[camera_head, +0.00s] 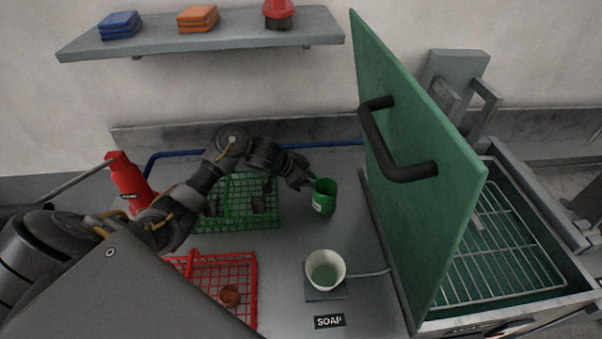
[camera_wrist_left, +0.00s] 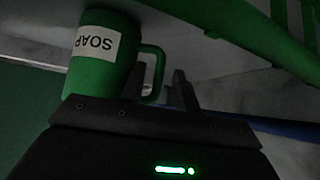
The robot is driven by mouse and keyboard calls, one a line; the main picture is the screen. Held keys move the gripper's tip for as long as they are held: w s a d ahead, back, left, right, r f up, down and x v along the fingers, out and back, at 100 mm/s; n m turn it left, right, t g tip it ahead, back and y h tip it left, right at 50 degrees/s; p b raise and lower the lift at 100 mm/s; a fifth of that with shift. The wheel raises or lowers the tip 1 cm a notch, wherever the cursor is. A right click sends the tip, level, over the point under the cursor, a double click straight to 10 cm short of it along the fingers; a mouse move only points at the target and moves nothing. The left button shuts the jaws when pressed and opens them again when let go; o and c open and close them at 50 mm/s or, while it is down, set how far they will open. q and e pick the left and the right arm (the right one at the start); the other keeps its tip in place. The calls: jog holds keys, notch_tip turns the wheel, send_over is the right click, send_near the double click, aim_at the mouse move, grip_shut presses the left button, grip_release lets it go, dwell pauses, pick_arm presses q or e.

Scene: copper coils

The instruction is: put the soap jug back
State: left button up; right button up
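The green soap jug (camera_head: 325,194) is upright on or just above the grey counter, right of the green crate. In the left wrist view the jug (camera_wrist_left: 120,65) shows its white SOAP label upside down, with its handle (camera_wrist_left: 157,75) toward the fingers. My left gripper (camera_head: 304,181) is at the jug's left side, by the handle. A dark finger (camera_wrist_left: 181,90) shows close beside the handle; whether the fingers grip it is unclear. A SOAP label (camera_head: 329,321) lies on the counter before a pale cup of green liquid (camera_head: 326,270) on a dark pad. My right gripper is not in view.
A green wire crate (camera_head: 235,222) and a red wire crate (camera_head: 243,262) holding a brown item (camera_head: 229,296) stand left. A red bottle (camera_head: 128,175) is at far left. A raised green lid (camera_head: 420,180) with a black handle stands right, beside a rack (camera_head: 500,250).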

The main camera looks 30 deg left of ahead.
pick_arm(q)
jog(key=v, duration=1.1)
jog(key=shift+s, duration=0.15)
jog(key=shift+a+r, duration=0.1)
jog(key=shift+r, duration=0.05)
